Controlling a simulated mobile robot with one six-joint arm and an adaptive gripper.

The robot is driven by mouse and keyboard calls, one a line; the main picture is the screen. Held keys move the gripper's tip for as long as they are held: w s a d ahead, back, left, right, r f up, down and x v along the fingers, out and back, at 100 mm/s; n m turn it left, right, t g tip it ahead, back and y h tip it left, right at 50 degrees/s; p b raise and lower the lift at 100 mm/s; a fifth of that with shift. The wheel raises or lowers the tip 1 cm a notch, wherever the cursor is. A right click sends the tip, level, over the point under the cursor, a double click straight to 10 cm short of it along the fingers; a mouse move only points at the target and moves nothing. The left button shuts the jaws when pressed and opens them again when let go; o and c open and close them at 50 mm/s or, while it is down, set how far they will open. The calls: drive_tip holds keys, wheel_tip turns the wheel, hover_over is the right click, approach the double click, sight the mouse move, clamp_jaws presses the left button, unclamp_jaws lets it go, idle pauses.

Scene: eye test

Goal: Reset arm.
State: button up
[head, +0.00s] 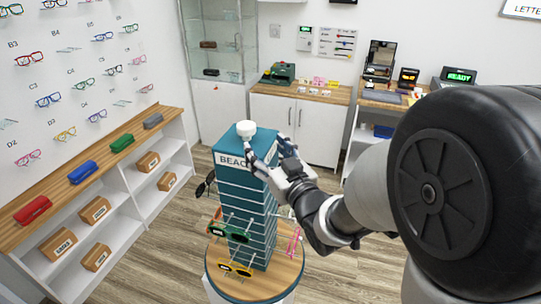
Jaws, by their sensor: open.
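My gripper (264,155) is at the top of a teal display tower (262,205) in the middle of the head view. Its fingers are spread open, and one fingertip is close to the white knob (246,129) on top of the tower. I cannot tell whether it touches the knob. Nothing shows between the fingers. My arm reaches in from the right and hides part of the tower's right side. The tower's upper panel reads "BEAC", with the rest hidden behind my gripper.
Sunglasses, including a green pair (229,232) and a yellow pair (235,268), hang on the tower. It stands on a round wooden base (225,287). A shelf with coloured cases (83,172) runs along the left wall. A white cabinet (297,125) stands behind. Floor is clear between them.

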drive_tip(key=shift+v, duration=0.8)
